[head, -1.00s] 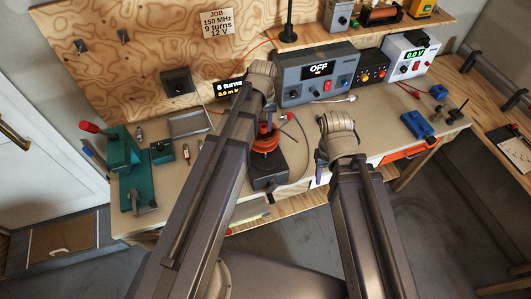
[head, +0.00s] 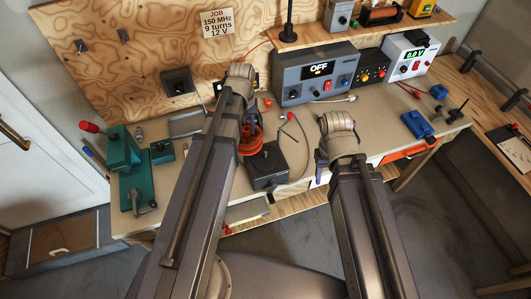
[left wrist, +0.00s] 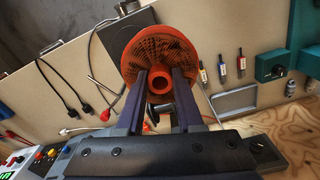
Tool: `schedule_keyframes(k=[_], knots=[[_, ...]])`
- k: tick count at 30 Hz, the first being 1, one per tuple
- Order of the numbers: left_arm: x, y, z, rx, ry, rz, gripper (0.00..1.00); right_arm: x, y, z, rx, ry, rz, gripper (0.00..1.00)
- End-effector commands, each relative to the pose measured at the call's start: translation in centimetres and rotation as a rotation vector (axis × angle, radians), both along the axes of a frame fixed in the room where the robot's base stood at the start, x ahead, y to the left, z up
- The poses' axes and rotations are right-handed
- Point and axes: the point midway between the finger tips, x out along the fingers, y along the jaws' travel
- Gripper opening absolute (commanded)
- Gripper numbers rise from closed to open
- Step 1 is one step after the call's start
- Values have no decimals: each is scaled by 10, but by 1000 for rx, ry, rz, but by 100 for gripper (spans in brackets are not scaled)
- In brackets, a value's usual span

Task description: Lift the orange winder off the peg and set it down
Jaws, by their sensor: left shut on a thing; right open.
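The orange winder (head: 251,143) is a round, ribbed orange disc with a hollow hub. In the left wrist view the winder (left wrist: 160,45) fills the top middle, and the fingers of my left gripper (left wrist: 161,82) are shut on its hub. In the head view my left arm covers part of the winder. The black base box (head: 268,167) stands at the bench's front edge. The winder is to the left of the box's middle, off its top; its exact height is hard to tell. My right gripper (head: 321,165) is open and empty, right of the box, mostly hidden by its own arm.
A teal press (head: 122,155) and a small teal block (head: 162,152) stand at the left, near a grey tray (head: 187,124). Power supplies (head: 317,76) line the back. A blue vise (head: 417,125) is at the right. Bench space between the box and teal block looks mostly clear.

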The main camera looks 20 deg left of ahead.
Motion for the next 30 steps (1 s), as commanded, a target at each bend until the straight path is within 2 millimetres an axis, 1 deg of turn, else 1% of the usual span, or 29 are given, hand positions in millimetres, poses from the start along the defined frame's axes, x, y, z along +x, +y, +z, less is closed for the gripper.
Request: schedule_keyframes(k=[24, 30], knots=[[-22, 42, 0, 0, 0, 2, 0, 0, 0, 0, 0, 0, 0, 50], [-25, 48, 0, 0, 0, 0, 0, 0, 0, 0, 0, 0, 0, 50]])
